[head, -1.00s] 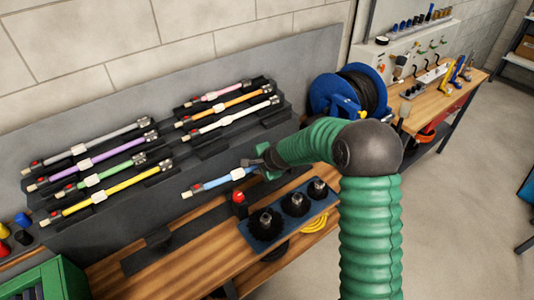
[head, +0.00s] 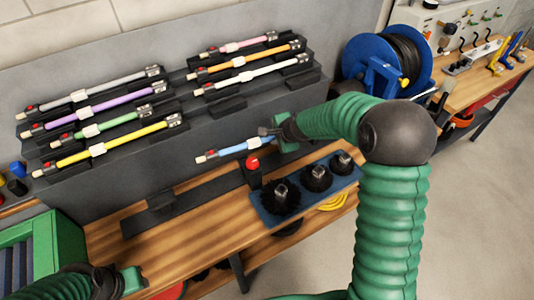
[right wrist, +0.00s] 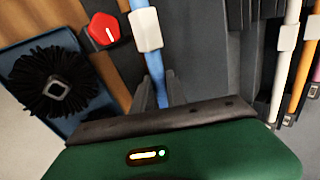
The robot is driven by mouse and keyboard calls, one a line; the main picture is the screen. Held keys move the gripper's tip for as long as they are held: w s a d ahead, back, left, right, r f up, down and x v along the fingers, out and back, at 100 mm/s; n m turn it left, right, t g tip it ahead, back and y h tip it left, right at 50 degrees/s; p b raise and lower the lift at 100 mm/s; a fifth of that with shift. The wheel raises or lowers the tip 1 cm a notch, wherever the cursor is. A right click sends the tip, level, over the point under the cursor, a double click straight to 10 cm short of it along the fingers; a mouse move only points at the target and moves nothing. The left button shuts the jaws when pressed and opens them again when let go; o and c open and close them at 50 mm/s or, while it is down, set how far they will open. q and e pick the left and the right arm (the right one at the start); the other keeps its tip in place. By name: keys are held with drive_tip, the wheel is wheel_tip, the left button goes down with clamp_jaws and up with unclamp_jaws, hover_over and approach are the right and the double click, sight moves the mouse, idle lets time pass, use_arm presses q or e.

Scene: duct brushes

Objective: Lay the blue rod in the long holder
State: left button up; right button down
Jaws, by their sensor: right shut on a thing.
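The blue rod (head: 233,149), with a white collar and a pale tip, is held nearly level in the air above the bench, in front of the grey rack. My right gripper (head: 273,134) is shut on its right end. In the right wrist view the rod (right wrist: 155,69) runs between the two fingers (right wrist: 159,96). The long holder seems to be the dark strip with a raised block (head: 185,203) on the wooden bench, below and left of the rod. My left gripper (head: 130,281) shows at the bottom left, apart from everything; its jaws are unclear.
A red knob (head: 253,163) on a dark post stands just under the rod. A blue tray (head: 264,217) with black round brushes is to its right. The rack (head: 215,137) holds several coloured rods. A green crate (head: 50,240) is at left. The bench's front middle is clear.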

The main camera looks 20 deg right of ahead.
drive_tip(key=w+d+f+n+b, duration=0.1)
drive_tip(key=w+d+f+b, duration=0.4)
drive_tip(key=d+f+b, duration=0.4)
drive_tip(key=shift+w+d+y+b, duration=0.35)
drive_tip(key=shift+d+b, duration=0.25)
drive_tip(key=shift+b, duration=0.35)
drive_tip(key=shift+s+d+r, duration=0.1)
drive_tip(key=shift+d, duration=0.1)
drive_tip(key=shift+a, duration=0.1)
drive_tip(key=shift+a, duration=0.1)
drive_tip(key=shift+r+p, duration=0.1)
drive_tip(key=shift+p, duration=0.25)
